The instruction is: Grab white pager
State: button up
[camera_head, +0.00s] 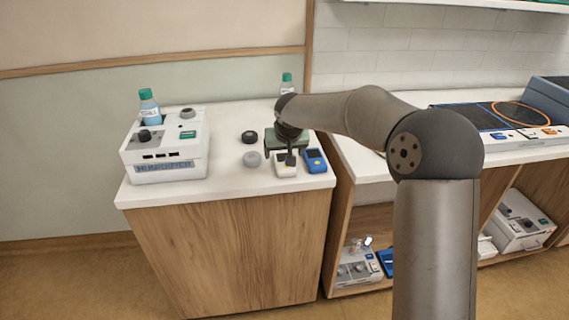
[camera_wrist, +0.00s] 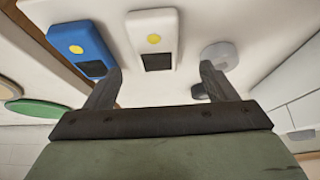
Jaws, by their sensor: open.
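The white pager (camera_head: 285,168) lies on the white cabinet top, between a blue pager and a grey round knob. In the wrist view the white pager (camera_wrist: 154,38) has a yellow button and a dark screen. My gripper (camera_head: 285,155) is over the white pager's far end and hides part of it in the head view. In the wrist view my gripper (camera_wrist: 158,80) is open, with its fingers apart and nothing between them. The white pager is ahead of the gap between the fingertips.
A blue pager (camera_head: 315,161) lies close on the right. A grey knob (camera_head: 251,159) and a black knob (camera_head: 249,137) are to the left. A white device (camera_head: 165,160) with a bottle (camera_head: 149,108) stands further left. The front middle of the cabinet top (camera_head: 228,182) is clear.

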jog(key=x, duration=0.5)
jog(key=shift+d+f+p, duration=0.15)
jog(key=shift+d+p, duration=0.15)
jog(key=shift+p, duration=0.1)
jog(key=shift+f+b, duration=0.25)
jog(key=shift+b, duration=0.1)
jog(key=c, duration=1.1)
